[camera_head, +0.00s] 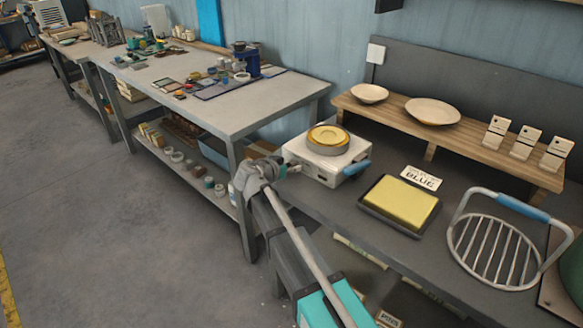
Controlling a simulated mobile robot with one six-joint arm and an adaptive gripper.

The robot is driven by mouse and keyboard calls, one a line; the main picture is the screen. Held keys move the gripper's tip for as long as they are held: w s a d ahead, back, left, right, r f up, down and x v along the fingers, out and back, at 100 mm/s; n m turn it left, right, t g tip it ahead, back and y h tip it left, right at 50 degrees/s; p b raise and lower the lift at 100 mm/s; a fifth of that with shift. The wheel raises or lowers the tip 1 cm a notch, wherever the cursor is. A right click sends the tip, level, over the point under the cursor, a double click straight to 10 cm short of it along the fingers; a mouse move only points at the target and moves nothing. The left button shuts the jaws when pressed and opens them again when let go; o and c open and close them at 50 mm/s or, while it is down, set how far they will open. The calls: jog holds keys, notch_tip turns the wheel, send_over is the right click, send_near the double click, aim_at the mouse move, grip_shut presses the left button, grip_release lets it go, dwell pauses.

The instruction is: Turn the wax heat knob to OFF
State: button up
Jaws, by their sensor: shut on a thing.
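The wax heater (312,167) is a white box on the left end of the dark bench, with a round pot of yellow wax (328,138) on top. A blue handle (357,167) sticks out at its right. My gripper (287,169) is at the heater's front left side, its fingers closed against that face. It is shut on what looks like the heat knob, which the fingers mostly hide. The knob's markings and pointer cannot be read from here.
A tray with a yellow slab (400,205), a card reading "BLUE" (421,178) and a wire rack with a blue grip (495,240) stand to the right. A wooden shelf (450,138) holds two dishes. A cluttered workbench (270,110) is on the left; the floor is open.

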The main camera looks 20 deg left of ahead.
dwell(0.8)
jog(key=o, duration=1.1)
